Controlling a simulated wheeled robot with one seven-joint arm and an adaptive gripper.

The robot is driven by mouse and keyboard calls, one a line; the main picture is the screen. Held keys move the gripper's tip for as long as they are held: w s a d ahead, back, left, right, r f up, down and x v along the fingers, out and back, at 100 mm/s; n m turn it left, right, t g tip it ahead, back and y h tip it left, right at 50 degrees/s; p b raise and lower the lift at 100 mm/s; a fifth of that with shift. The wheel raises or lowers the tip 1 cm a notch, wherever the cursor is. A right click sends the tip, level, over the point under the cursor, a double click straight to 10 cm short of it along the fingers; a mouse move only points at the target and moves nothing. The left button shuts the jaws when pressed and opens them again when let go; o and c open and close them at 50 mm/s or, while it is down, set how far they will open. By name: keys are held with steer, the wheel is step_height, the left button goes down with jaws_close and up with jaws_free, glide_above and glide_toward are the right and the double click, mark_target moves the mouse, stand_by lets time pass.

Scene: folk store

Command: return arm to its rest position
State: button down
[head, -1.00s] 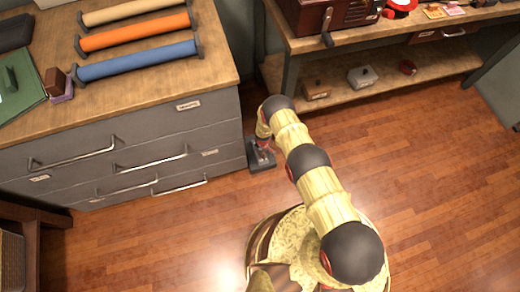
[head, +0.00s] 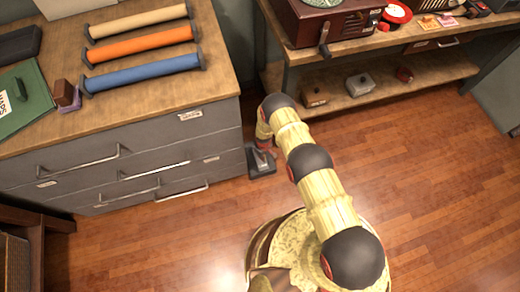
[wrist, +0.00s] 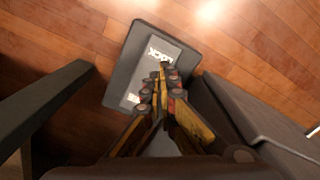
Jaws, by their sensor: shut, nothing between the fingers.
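My yellow and black arm (head: 328,203) reaches from my base at the lower middle of the head view up toward the gap between the cabinet and the bench. Its far end bends down there. My gripper (wrist: 161,78) shows in the wrist view with its fingers together and nothing between them. It points down over a dark grey, flat object (wrist: 127,87) with white lettering on the floor. This object also shows in the head view (head: 260,165). I cannot tell how much space lies between the fingertips and it. In the head view the fingers are too small to make out.
A grey drawer cabinet (head: 215,143) with a wooden top stands close left of the arm's end. A wooden bench (head: 350,97) with a lower shelf stands beyond it. Blue (head: 140,69), orange (head: 140,44) and beige rolls lie on the cabinet. Wooden floor (head: 440,200) is clear at right.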

stand_by(0.3)
steer(key=s+d+r+m+g+h, duration=0.1)
steer(key=s+d+r+m+g, duration=0.15)
steer(key=s, duration=0.85)
steer(key=d+r+m, duration=0.2)
steer(key=d+r, duration=0.1)
steer(key=r, duration=2.1)
steer(key=d+r+m, duration=0.2)
steer(key=d+r, duration=0.1)
steer(key=r, duration=2.1)
steer(key=s+d+r+m+t, duration=0.1)
steer(key=s+r, duration=0.4)
steer(key=r, duration=0.7)
steer(key=s+d+r+t+p, duration=0.1)
steer(key=s+d+r+t, duration=0.3)
steer(key=r, duration=0.7)
steer(key=s+d+r+m+t+y, duration=0.1)
steer(key=s+d+r+t, duration=0.2)
steer(key=s+r, duration=0.4)
step_height(320, 180, up, 6)
steer(key=shift+s+f+m+p, duration=0.15)
steer(key=shift+s+m+p, duration=0.15)
steer(key=shift+s+m, duration=0.1)
